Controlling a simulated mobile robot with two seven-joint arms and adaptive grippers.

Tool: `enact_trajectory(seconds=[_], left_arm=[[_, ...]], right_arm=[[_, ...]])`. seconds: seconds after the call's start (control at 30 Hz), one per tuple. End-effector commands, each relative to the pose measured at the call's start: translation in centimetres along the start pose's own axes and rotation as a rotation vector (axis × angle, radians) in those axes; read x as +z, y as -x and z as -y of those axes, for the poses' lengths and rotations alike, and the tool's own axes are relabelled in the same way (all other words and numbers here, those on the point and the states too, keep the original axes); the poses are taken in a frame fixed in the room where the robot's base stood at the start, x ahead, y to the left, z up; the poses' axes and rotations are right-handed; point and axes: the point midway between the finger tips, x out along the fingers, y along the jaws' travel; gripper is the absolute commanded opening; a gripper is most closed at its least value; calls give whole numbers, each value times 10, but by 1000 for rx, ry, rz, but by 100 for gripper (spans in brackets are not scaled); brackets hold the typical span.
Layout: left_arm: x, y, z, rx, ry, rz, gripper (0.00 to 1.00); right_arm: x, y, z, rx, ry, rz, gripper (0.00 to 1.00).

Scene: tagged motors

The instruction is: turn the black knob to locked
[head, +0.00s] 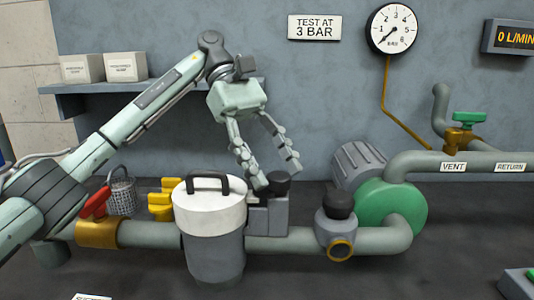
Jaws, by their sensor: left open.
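Two black knobs show. One black knob (280,184) sits on a grey box (267,215) on the pipe, just right of the white-lidded canister. The other black knob (339,204) tops a grey fitting with a brass ring, further right; I cannot tell which is the task's knob. My left gripper (276,175) is open and points down, with its fingertips close above the first knob. No object shows between its fingers, and I cannot tell whether they touch the knob. No locked marking is readable. My right gripper is out of view.
The canister (210,228) with a black handle stands close left of the gripper. A red-handled valve (97,205) and yellow handle (162,200) are further left. A green pump (392,207) and pipes stand right. The wall behind bears a gauge (391,29).

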Motion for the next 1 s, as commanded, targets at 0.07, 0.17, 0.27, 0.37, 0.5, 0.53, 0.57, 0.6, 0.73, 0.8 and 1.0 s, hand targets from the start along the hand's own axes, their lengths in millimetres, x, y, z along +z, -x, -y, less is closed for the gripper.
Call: enact_trajectory(seconds=[0.07,0.17,0.27,0.37,0.5,0.53,0.57,0.6,0.73,0.8,1.0], left_arm=[[0,11,0,3,3,-4,53],[0,29,0,6,5,-6,53],[0,46,0,7,5,-6,53],[1,55,0,1,3,-4,53],[1,66,0,1,2,-3,53],[0,68,0,2,2,-3,53],[0,69,0,3,2,-2,53],[0,70,0,4,1,-1,53],[0,72,0,4,0,-1,53],[0,72,0,4,0,-1,53],[0,72,0,4,0,-1,53]], right_arm=[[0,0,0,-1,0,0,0],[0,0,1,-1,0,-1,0],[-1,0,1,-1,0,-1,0],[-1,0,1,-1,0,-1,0],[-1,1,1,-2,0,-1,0],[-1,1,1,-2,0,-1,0],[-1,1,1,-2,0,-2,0],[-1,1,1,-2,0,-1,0],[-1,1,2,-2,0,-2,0],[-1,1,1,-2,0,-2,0],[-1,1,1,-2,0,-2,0]])
